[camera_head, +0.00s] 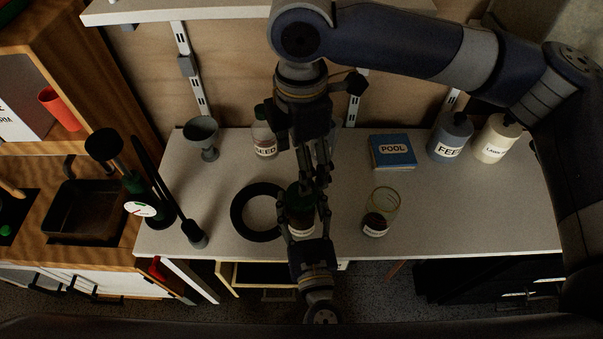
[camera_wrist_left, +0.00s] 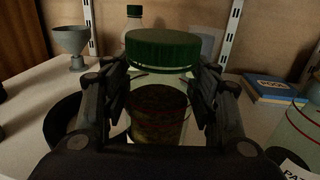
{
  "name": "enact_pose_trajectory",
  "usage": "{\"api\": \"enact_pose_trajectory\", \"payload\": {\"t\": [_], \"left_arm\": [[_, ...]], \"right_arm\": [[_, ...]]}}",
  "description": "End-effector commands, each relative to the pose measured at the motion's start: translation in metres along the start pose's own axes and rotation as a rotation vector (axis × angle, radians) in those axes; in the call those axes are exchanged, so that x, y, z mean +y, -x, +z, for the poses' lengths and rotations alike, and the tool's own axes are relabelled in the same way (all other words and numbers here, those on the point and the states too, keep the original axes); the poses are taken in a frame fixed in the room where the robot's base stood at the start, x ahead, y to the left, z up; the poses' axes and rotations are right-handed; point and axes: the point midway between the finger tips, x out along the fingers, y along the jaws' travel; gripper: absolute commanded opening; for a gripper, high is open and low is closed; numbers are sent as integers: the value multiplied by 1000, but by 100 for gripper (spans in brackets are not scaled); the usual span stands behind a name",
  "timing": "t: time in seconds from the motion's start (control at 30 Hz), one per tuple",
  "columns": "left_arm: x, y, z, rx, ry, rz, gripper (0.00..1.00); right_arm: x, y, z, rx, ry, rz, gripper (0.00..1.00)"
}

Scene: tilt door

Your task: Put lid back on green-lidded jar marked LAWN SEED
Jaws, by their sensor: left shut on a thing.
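A glass jar (camera_wrist_left: 158,112) with dark contents stands upright between the fingers of my left gripper (camera_wrist_left: 160,115). A green lid (camera_wrist_left: 163,48) sits level on top of the jar; I cannot tell whether it is fully seated. In the head view the jar (camera_head: 301,228) is partly hidden by my grippers, and its marking is not readable. My left gripper (camera_head: 308,212) is shut on the jar from the front. My right gripper (camera_head: 316,182) points down above the jar; its opening is unclear, and it does not show on the lid in the left wrist view.
A black ring (camera_head: 238,213) lies left of the jar, and an open glass jar (camera_head: 383,205) stands right. Behind are a grey funnel (camera_head: 202,135), a SEED bottle (camera_head: 264,140), a POOL box (camera_head: 392,151) and a FEED bottle (camera_head: 450,140). The white table's front right (camera_head: 470,220) is clear.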

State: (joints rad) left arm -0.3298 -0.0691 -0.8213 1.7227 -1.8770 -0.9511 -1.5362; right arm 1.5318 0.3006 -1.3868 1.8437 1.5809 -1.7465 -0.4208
Motion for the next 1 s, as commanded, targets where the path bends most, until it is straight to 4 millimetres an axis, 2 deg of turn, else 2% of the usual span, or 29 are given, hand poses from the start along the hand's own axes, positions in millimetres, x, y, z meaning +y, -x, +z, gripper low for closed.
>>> {"api": "enact_pose_trajectory", "payload": {"t": [0.1, 0.2, 0.5, 0.53, 0.63, 1.0], "left_arm": [[0, 0, 0, 0, 0, 0, 0], [0, 0, 0, 0, 0, 0, 0], [0, 0, 0, 0, 0, 0, 0], [0, 0, 0, 0, 0, 0, 57], [0, 0, 0, 0, 0, 0, 78], [0, 1, 0, 0, 0, 0, 78]], "right_arm": [[1, 16, 0, 0, -1, 2, 73], [0, 23, 0, 0, -1, -1, 73], [0, 25, 0, 0, -1, -1, 73], [0, 25, 0, 0, -1, -1, 73], [0, 25, 0, 0, -1, -1, 73], [0, 25, 0, 0, -1, -1, 73]]}}
